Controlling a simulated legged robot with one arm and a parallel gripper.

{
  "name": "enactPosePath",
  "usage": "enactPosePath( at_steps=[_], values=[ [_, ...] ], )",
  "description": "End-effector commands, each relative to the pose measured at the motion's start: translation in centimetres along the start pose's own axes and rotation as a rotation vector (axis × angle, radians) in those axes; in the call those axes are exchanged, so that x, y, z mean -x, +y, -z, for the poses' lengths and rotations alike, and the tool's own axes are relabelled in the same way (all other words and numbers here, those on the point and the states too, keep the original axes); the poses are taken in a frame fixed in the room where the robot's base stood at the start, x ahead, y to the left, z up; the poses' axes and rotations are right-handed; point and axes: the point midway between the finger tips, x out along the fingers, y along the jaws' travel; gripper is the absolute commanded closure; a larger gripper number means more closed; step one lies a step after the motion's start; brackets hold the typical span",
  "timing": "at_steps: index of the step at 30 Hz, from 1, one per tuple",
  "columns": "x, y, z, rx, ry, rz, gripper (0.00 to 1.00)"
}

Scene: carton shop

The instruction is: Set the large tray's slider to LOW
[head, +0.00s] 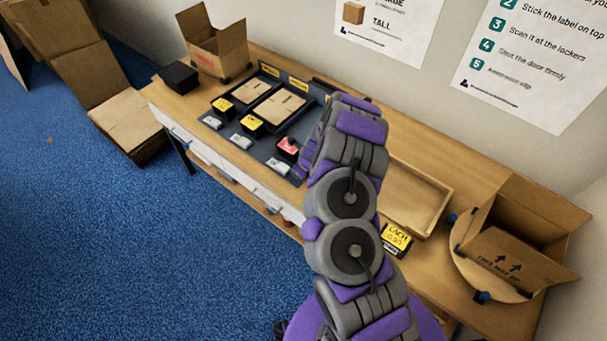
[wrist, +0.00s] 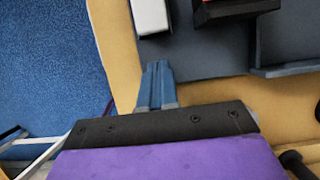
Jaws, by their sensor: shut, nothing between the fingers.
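In the head view a dark panel (head: 222,133) on the wooden bench holds trays with flat brown cartons (head: 279,107). In front of them stand two yellow-topped blocks (head: 251,123) and a red-topped block (head: 288,146), with small white pieces (head: 277,165) nearer the front edge. The right end of the panel is hidden by my arm; I cannot read which tray is large. In the wrist view my gripper (wrist: 157,66) is shut and empty at the panel's front edge. A white piece (wrist: 151,16) lies just beyond the blue fingertips, and the red-topped block (wrist: 228,10) is to its right.
An open carton (head: 214,45) and a black box (head: 179,77) stand at the bench's left end. A shallow wooden tray (head: 418,198), a yellow-labelled black block (head: 396,238) and a round board (head: 468,262) carrying an open carton (head: 520,235) are at the right. Blue carpet (head: 110,240) is clear in front.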

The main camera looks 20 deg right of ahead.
Motion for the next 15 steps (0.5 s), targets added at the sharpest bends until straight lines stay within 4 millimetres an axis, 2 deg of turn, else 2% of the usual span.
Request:
enactPosePath(
  at_steps=[6,15],
  values=[
    [-0.7,0.0,-2.2,0.003,-0.002,0.001,1.00],
    [-0.8,0.1,-2.6,0.001,-0.001,-0.001,1.00]
  ],
)
